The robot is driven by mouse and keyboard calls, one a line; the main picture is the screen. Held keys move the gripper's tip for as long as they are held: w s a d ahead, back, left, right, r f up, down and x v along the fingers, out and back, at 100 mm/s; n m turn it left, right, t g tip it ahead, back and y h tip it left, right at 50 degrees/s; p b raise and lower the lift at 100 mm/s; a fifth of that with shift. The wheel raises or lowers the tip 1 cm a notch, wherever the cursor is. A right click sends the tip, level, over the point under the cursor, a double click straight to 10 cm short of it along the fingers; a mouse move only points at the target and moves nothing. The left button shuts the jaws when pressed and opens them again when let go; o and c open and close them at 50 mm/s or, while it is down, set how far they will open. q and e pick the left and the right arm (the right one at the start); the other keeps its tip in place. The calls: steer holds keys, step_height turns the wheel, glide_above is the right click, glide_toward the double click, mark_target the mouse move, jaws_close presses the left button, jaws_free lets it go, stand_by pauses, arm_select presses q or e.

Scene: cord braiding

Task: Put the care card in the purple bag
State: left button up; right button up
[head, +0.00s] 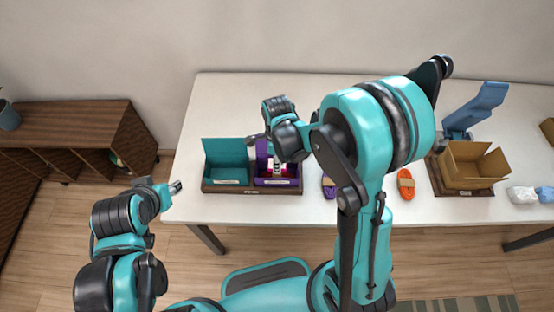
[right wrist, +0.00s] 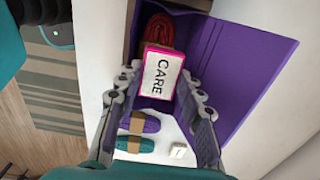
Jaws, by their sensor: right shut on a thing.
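The care card (right wrist: 162,73) is white with a pink edge and the word CARE. It sits between the fingertips of my right gripper (right wrist: 161,77), which is shut on it. The purple bag (right wrist: 241,62) is open, and its purple walls show behind and beside the card in the right wrist view; a red cord bundle (right wrist: 160,31) lies inside. In the head view the purple bag (head: 262,154) stands right of a teal bag, with my right gripper over it. I cannot tell how deep the card is. My left gripper (head: 175,187) is empty, off the table's left edge.
The teal bag (head: 226,161) stands in the same dark tray (head: 225,189). A purple cord bundle (head: 329,188) and an orange one (head: 405,184) lie to the right. A cardboard box (head: 472,167), a blue stand (head: 475,112) and white packets (head: 521,195) are farther right.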

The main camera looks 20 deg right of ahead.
steer(key=o, duration=0.9)
steer(key=shift+c, duration=0.2)
steer(key=shift+r, duration=0.15)
step_height(320, 180, up, 12)
steer(key=s+d+f+n+t+b, duration=0.1)
steer(key=s+n, duration=0.4)
steer(key=n, duration=0.5)
steer(key=s+d+n+t+b, duration=0.3)
steer(key=s+n+t+b, duration=0.2)
steer(key=n, duration=0.6)
steer(key=shift+s+d+f+t, duration=0.15)
steer(key=shift+d+f+t, duration=0.2)
steer(key=shift+t, duration=0.25)
